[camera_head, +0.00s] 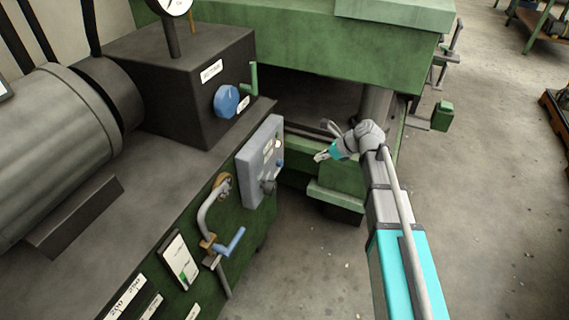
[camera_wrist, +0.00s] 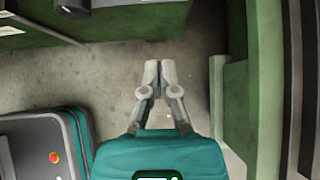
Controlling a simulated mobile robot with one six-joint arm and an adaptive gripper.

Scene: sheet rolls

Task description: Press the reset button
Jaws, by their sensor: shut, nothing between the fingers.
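A grey control box (camera_head: 262,160) is fixed upright on the green front of the machine at the left in the head view. Its face carries a small pale round part (camera_head: 277,144), a small blue button (camera_head: 279,163) and a dark knob (camera_head: 268,187). I cannot read its labels, so I cannot tell which part is the reset button. My gripper (camera_head: 320,156) is to the right of the box, apart from it, with its tips towards the left. In the wrist view my gripper (camera_wrist: 160,68) is shut and empty, above the floor.
A bent pipe (camera_head: 209,212) and a blue-handled valve (camera_head: 235,241) stick out below the box. A dark block with a blue knob (camera_head: 227,101) stands above it. Green machinery (camera_head: 300,45) lies behind my gripper. A green wall (camera_wrist: 235,100) is close on the right in the wrist view.

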